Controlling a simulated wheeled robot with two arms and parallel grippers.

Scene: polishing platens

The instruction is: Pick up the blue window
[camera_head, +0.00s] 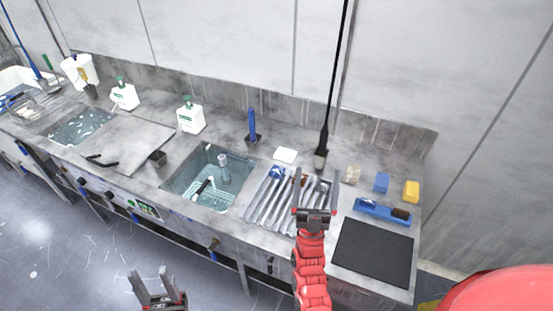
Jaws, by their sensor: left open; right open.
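No blue thing here can be made out clearly as a window. My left gripper (150,273) is open and empty over the floor in front of the counter.
A sink basin (210,178) with water lies left of the ridged drainboard (268,205). A black mat (372,252) lies at the right front. A tall dark pole (336,75) stands behind my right gripper. A yellow block (411,191) and white bottles (190,116) stand near the wall.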

